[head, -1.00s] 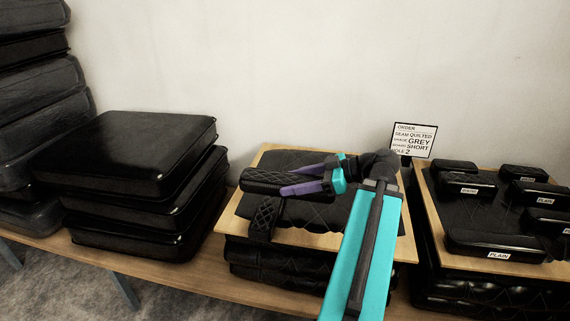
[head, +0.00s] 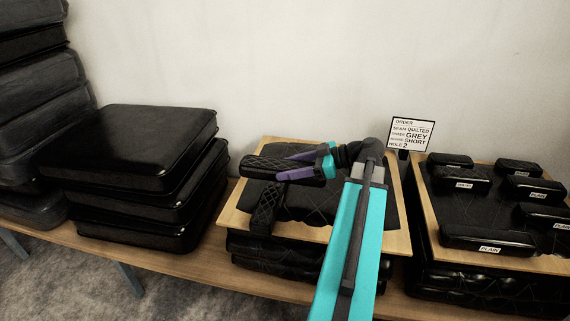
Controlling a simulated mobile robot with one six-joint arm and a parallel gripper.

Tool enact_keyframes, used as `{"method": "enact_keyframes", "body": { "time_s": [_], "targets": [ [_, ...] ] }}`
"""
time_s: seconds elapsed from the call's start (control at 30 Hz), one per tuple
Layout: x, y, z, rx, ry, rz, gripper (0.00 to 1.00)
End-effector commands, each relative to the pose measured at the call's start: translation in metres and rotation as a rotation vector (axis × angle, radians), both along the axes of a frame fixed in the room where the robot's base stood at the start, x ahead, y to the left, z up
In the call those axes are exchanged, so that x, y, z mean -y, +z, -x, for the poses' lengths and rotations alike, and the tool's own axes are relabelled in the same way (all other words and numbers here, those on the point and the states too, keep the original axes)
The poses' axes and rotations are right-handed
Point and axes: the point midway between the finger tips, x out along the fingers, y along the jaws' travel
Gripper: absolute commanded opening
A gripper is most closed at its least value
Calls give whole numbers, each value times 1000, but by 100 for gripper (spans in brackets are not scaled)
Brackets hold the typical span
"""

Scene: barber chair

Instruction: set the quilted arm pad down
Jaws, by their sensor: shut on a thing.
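A black quilted arm pad (head: 266,168) is held by my gripper (head: 290,168), whose purple fingers are shut on its right part. The pad lies roughly level over the left part of a wooden board (head: 233,215) with a black quilted mat (head: 305,205) on it. A second quilted pad (head: 266,209) lies on the mat's left side, just below and in front of the held one. I cannot tell whether the two pads touch, or how high the held pad is.
Another board (head: 427,205) at right carries several black pads, some labelled plain. Black cushions (head: 145,150) are stacked at left. Bare bench (head: 185,262) shows in front.

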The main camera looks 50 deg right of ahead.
Motion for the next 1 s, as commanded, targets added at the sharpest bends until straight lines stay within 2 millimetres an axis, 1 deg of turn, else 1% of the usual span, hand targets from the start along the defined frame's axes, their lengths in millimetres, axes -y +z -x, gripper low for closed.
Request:
{"method": "enact_keyframes", "body": {
  "time_s": [0.03,0.1,0.6,0.77,1.0],
  "targets": [
    [6,1,-7,2,2,-1,11],
    [10,0,-14,2,3,-1,11],
    [42,-5,-59,2,1,-1,11],
    [46,-6,-65,2,1,-1,11],
    [45,-7,-65,2,2,-1,11]
  ]
}}
